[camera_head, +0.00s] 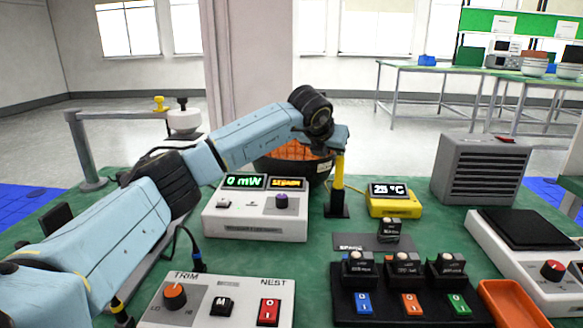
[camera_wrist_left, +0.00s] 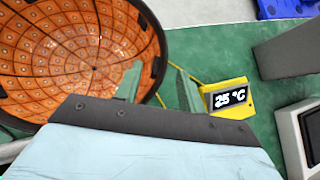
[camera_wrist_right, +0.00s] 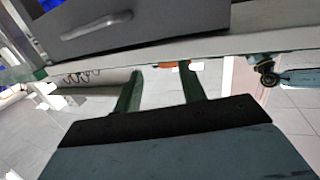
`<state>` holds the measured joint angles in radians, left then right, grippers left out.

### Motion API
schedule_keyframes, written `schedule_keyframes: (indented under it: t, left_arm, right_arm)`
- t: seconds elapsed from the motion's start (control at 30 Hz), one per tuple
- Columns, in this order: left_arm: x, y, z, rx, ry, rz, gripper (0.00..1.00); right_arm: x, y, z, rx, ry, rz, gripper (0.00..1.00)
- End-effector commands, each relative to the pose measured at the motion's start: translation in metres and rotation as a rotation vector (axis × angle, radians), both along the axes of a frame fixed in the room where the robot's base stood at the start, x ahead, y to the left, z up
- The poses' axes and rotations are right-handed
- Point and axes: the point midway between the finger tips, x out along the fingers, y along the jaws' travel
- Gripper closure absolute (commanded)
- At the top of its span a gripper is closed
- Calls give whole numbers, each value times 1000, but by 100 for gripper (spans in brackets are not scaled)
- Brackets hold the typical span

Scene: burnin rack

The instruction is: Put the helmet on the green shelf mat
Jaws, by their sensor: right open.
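At the far right of the head view, a back bench has a green upper shelf surface (camera_head: 483,22); I cannot tell whether this is the shelf mat. My left gripper (camera_head: 328,143) is above the table, near the rim of an orange-lined dark bowl (camera_head: 292,151). In the left wrist view its fingers (camera_wrist_left: 158,85) are apart with nothing gripped, and the bowl (camera_wrist_left: 75,45) lies beyond them. My right gripper (camera_wrist_right: 160,88) shows only in the right wrist view, open and empty below a grey drawer front (camera_wrist_right: 100,28).
The green table holds a white meter box (camera_head: 255,220), a yellow 25 °C display (camera_head: 393,206), a grey vented box (camera_head: 482,170), a black socket block (camera_head: 405,300) and an orange tray (camera_head: 513,302). A yellow post (camera_head: 339,175) stands close to my left gripper. Floor separates the table from the back bench.

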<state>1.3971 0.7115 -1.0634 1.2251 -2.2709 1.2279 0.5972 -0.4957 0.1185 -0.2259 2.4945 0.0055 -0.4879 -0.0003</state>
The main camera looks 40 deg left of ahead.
Motion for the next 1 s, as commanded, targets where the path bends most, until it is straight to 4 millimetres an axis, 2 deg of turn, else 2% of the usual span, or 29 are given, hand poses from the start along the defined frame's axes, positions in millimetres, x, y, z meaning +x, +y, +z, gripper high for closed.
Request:
schedule_keyframes:
  t: [0.23, 0.57, 0.87, 1.0]
  left_arm:
    - [15, 2, -16, 0, 0, 0, 60]
    - [17, 3, -17, 0, 0, 0, 60]
    - [17, 3, -17, 0, 0, 0, 98]
    - [17, 3, -17, 0, 0, 0, 100]
  right_arm:
    - [0, 6, 29, 53, -173, 13, 59]
    - [-1, 7, 34, 62, -202, 14, 59]
    - [-1, 7, 34, 61, -201, 14, 59]
    - [-1, 7, 34, 61, -201, 15, 59]
